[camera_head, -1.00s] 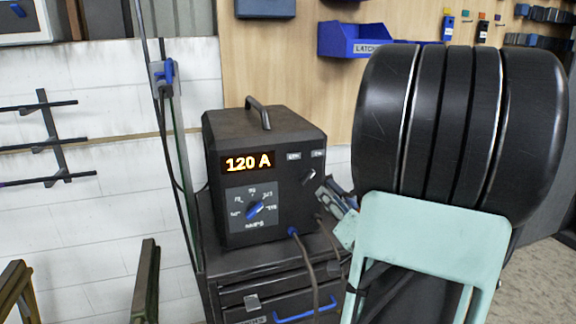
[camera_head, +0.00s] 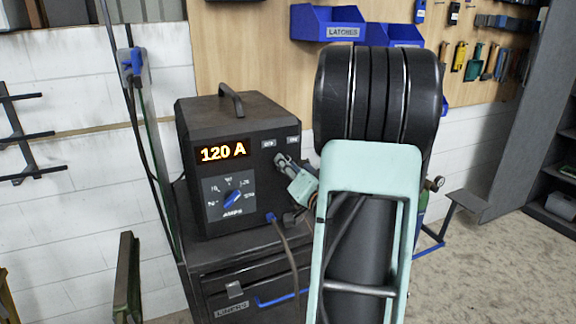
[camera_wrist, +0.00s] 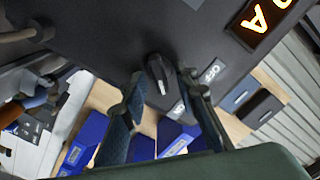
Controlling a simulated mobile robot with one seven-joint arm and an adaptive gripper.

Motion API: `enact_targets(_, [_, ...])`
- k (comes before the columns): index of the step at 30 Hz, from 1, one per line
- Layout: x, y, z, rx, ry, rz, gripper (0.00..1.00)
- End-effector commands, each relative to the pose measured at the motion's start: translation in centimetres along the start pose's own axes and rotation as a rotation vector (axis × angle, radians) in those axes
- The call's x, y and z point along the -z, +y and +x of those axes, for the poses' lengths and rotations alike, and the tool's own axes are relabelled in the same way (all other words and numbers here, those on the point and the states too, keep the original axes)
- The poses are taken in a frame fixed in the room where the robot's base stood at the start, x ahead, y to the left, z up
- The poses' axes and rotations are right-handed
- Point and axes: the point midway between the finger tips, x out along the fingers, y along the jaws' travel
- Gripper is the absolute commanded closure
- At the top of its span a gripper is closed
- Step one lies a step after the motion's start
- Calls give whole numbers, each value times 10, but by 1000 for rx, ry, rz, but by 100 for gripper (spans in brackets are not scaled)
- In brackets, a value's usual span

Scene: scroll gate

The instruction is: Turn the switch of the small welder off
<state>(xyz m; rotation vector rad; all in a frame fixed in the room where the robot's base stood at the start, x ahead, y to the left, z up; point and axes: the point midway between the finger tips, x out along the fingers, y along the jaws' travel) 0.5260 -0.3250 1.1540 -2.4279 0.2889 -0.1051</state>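The welder (camera_head: 246,112), a dark box with a lit "120 A" display, stands on a dark cabinet. Its black switch knob (camera_wrist: 157,72) shows in the wrist view, its pale mark pointing toward the lower of two small labels (camera_wrist: 178,109). The other label, which looks like OFF (camera_wrist: 211,72), lies nearer the display. My gripper (camera_wrist: 162,82) is open, with one finger on each side of the knob; I cannot tell whether they touch it. In the head view my gripper (camera_head: 284,168) is at the welder's front right and hides the knob.
A blue amps dial (camera_head: 232,198) and a cable (camera_head: 281,236) are on the welder's front. Blue bins (camera_head: 327,24) and tools hang on the wooden wall behind. A wall rack (camera_head: 22,150) is at left. Clear floor (camera_head: 490,265) shows at right.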

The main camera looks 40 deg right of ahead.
Motion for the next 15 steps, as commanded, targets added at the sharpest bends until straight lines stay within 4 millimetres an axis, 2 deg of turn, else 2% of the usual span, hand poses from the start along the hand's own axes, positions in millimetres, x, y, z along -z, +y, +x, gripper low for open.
enact_targets(6, [0, 0, 0, 0, 0, 0, 73])
enact_targets(13, [0, 0, 0, 0, -1, 0, 97])
enact_targets(15, [0, 0, 0, 0, -1, 0, 100])
